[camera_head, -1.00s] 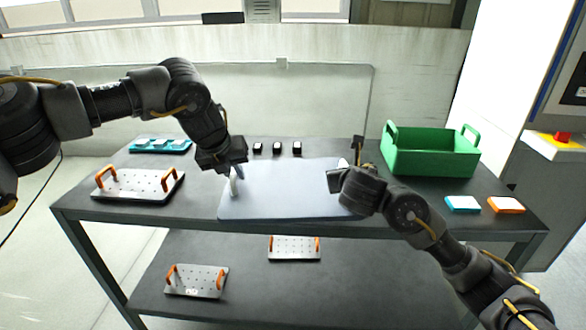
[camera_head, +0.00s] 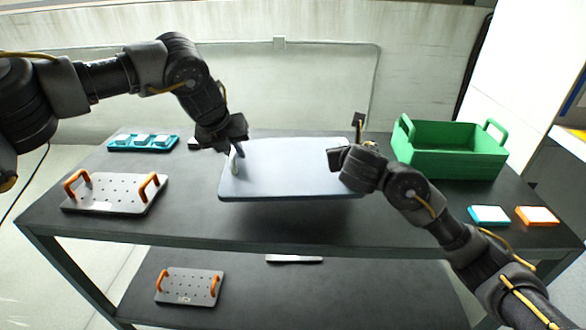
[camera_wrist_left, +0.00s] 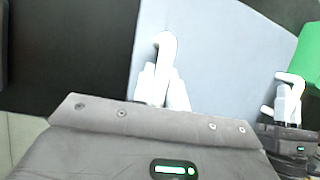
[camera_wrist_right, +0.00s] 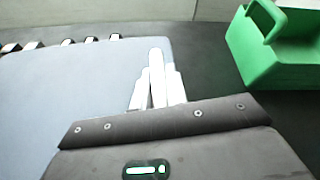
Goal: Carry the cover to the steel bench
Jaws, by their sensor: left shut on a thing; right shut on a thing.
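The cover (camera_head: 290,172) is a flat grey-blue panel with white handles near its left and right ends. It is held nearly level above the dark tabletop (camera_head: 285,222), with a shadow under it. My left gripper (camera_head: 238,150) is shut on its left handle (camera_wrist_left: 163,45), which also shows in the left wrist view. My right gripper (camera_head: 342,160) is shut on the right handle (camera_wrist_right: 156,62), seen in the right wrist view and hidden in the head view. I cannot tell whether this dark table is the steel bench.
A green crate (camera_head: 450,163) stands right of the cover. A perforated plate with orange handles (camera_head: 115,194) and a teal tray (camera_head: 143,143) lie at left. Teal (camera_head: 489,215) and orange (camera_head: 537,215) blocks lie at front right. Another plate (camera_head: 189,287) lies on the lower shelf.

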